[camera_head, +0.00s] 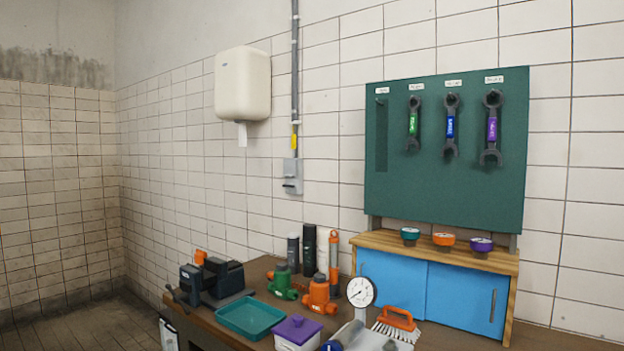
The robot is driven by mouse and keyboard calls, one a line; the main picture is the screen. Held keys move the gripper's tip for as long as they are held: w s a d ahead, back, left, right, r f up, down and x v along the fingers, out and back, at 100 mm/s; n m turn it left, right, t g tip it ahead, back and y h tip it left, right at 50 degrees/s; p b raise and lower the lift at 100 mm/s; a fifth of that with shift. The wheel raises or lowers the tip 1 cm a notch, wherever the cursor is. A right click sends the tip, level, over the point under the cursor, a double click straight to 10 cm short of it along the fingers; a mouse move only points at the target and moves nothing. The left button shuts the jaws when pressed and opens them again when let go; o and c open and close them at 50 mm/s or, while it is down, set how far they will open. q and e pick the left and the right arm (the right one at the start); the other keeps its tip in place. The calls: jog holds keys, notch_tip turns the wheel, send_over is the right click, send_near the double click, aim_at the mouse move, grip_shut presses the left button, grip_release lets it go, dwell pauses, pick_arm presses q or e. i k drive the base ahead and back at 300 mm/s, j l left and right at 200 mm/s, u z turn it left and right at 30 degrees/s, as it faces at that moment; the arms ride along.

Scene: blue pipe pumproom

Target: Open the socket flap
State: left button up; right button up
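A small grey socket box (291,177) is mounted on the tiled wall, at the lower end of a vertical grey conduit. A flap seems to cover its lower part, but it is too small to tell whether it is open or shut. A yellow section marks the conduit just above the box. Neither of my grippers shows in the head view.
A wooden workbench (262,292) below holds a vise (222,282), green tray (249,318), purple-lidded box (297,333), valves, gauge (361,291) and brush (397,322). A white dispenser (242,84) hangs left of the socket; a green wrench board (431,150) hangs right.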

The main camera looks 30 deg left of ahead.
aim_at(290, 166)
jog(key=i+j+z, duration=0.2)
jog(key=j, duration=0.25)
jog(key=j+z, duration=0.2)
jog(key=j, duration=0.3)
jog(key=j+z, duration=0.25)
jog(key=j, duration=1.7)
